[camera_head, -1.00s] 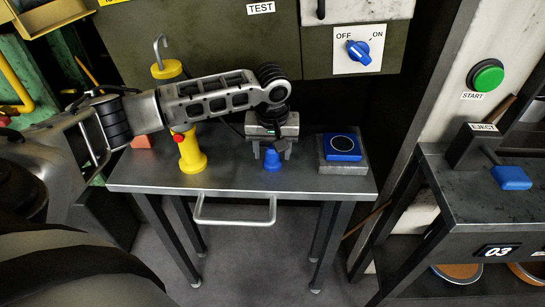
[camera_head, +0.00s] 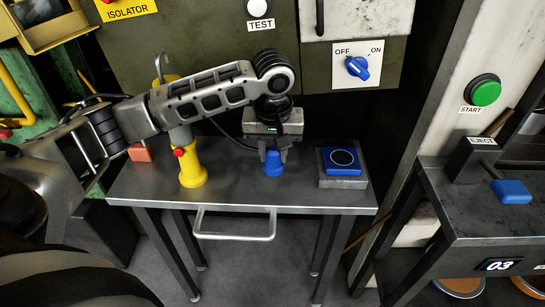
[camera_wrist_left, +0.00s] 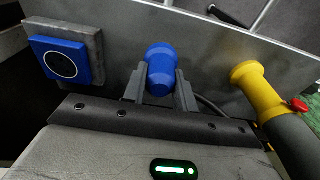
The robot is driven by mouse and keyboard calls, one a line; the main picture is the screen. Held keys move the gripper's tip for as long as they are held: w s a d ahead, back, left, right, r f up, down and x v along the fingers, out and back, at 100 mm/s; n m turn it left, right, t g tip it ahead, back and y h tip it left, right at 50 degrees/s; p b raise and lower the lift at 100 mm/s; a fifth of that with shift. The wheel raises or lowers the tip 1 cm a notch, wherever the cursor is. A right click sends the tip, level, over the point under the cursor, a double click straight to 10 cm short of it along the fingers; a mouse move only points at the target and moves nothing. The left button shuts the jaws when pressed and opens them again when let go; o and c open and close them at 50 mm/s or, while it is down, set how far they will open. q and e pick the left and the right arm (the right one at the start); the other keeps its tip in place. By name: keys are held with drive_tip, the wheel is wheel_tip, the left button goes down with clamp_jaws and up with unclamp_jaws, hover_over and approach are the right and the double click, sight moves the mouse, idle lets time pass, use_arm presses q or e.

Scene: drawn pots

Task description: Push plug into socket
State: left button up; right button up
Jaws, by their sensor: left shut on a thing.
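The blue plug (camera_head: 273,163) is a short blue cylinder over the metal table. My left gripper (camera_head: 272,153) points down at it and is shut on its sides. In the left wrist view the plug (camera_wrist_left: 161,72) sits between the two gripper fingers (camera_wrist_left: 160,92), with a dark cable behind it. The socket (camera_head: 342,160) is a blue square with a dark round face on a grey block, at the table's right side. It also shows at the left of the wrist view (camera_wrist_left: 62,60). The plug is apart from the socket. My right gripper is not in view.
A yellow lamp (camera_head: 190,165) with a red button and a hook stands left of the gripper. An orange block (camera_head: 140,153) lies at the table's left back. The table (camera_head: 240,192) is bare along its front. A workbench (camera_head: 455,210) with a blue eject handle stands at right.

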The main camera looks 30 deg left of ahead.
use_arm(q)
drive_tip(key=s+d+r, duration=0.6)
drive_tip(key=s, duration=0.3)
drive_tip(key=shift+d+r+p, duration=0.25)
drive_tip(key=shift+d+p, duration=0.05)
drive_tip(key=shift+d, duration=0.05)
drive_tip(key=shift+w, duration=0.1)
drive_tip(key=f+m, duration=0.1)
drive_tip(key=m, duration=0.1)
drive_tip(key=w+d+f+m, duration=0.1)
drive_tip(key=m, duration=0.1)
drive_tip(key=w+d+f+m, duration=0.1)
drive_tip(key=m, duration=0.1)
drive_tip(key=shift+d+f+h, duration=0.15)
drive_tip(key=shift+d+h, duration=0.05)
drive_tip(key=shift+h, duration=0.2)
